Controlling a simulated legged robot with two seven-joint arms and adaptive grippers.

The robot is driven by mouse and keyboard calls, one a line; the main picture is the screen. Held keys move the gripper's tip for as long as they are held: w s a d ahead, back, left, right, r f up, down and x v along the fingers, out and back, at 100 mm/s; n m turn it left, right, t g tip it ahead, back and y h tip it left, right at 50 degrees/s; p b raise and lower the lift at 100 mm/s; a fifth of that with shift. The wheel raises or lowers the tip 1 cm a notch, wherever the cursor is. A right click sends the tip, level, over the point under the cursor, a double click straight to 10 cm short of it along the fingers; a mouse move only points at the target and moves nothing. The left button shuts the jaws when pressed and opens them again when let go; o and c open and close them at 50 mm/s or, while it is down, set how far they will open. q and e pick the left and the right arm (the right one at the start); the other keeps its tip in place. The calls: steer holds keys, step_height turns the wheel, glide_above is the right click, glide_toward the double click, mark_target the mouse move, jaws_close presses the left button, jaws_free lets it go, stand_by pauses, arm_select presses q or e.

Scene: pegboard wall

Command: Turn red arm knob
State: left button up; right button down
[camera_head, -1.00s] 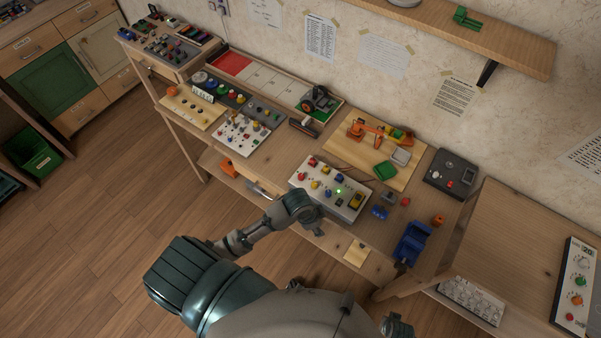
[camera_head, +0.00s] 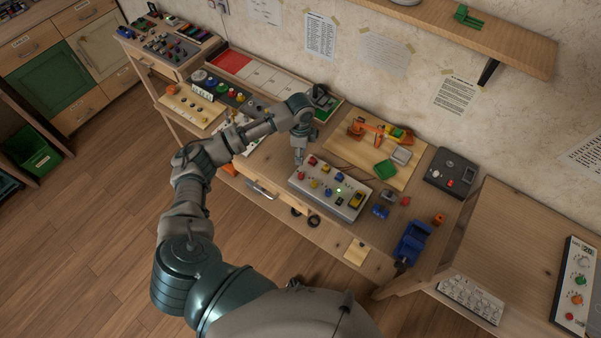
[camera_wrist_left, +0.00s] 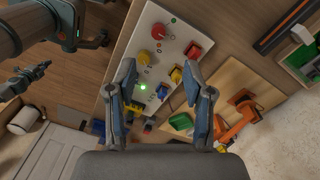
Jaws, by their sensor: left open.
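A grey-white control panel (camera_head: 343,210) lies on the workbench with red, yellow and blue knobs or switches and a lit green lamp (camera_wrist_left: 143,87). A round red knob (camera_wrist_left: 158,31) shows at the panel's far end in the wrist view, with a yellow knob (camera_wrist_left: 143,58) beside it. An orange toy arm (camera_head: 365,127) stands on a wooden board behind the panel. My left gripper (camera_head: 299,157) points down at the panel's left end. In the wrist view its open fingers (camera_wrist_left: 158,75) are spread with nothing held. A dark jointed shape (camera_wrist_left: 25,79) at the left may be my right gripper.
A blue object (camera_head: 411,241) and several small parts lie right of the panel. A black box (camera_head: 452,172) stands at the back right. Another knob board, partly hidden by my arm, lies to the left. A shelf (camera_head: 480,35) juts from the wall above.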

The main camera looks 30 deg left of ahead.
mark_target(301, 174)
arm_select(q)
steer(key=f, duration=1.2)
steer(key=shift+s+d+f, duration=0.1)
steer(key=shift+s+d, duration=0.05)
steer(key=shift+d, duration=0.15)
steer(key=shift+a+f, duration=0.1)
steer(key=shift+f, duration=0.35)
steer(key=shift+c, duration=0.3)
steer(key=shift+r, duration=0.1)
jaws_close()
